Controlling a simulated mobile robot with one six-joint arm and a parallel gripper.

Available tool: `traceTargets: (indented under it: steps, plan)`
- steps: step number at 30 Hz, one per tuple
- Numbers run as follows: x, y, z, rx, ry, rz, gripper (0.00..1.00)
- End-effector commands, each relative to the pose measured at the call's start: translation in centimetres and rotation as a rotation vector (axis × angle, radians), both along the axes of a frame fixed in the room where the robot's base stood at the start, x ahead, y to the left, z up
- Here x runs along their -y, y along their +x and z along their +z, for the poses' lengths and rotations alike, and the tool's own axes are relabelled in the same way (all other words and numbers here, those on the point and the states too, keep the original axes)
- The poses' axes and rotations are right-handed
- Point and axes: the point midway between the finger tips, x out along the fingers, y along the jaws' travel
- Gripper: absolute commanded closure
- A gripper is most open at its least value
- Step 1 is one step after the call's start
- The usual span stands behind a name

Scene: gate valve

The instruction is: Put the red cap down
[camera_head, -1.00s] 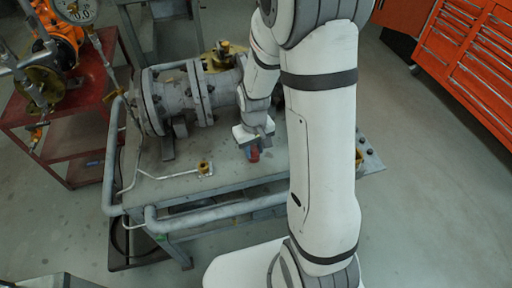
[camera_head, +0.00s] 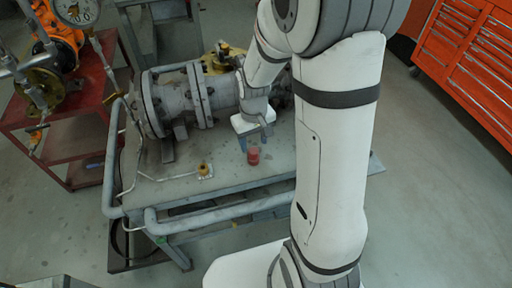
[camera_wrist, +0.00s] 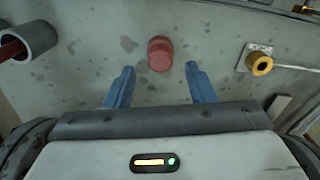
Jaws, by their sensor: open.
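The red cap (camera_head: 253,156) stands on the grey bench top (camera_head: 225,177), near its front edge. It also shows in the wrist view (camera_wrist: 160,54), beyond and between my fingertips and apart from both. My gripper (camera_wrist: 160,78) is open and empty, with its two blue fingers spread. In the head view my gripper (camera_head: 254,134) is just behind and above the cap; its fingers are hard to make out there.
A grey flanged valve body (camera_head: 190,98) lies along the back of the bench. A small brass fitting (camera_head: 204,170) on a plate is left of the cap. A pipe rail (camera_head: 225,212) runs along the front. Bench top around the cap is clear.

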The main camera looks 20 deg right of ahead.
Motion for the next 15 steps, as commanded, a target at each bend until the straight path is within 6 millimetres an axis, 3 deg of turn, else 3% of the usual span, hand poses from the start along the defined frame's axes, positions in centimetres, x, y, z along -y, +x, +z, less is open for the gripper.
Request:
traceTargets:
  steps: [1, 6, 15]
  plan:
    - [0.0, 0.1, 1.4, 0.006, 0.000, 0.000, 0.50]
    - [0.0, 0.0, 4.7, 0.005, 0.000, 0.001, 0.50]
    - [0.0, -0.5, 7.7, 0.011, 0.000, -0.006, 0.50]
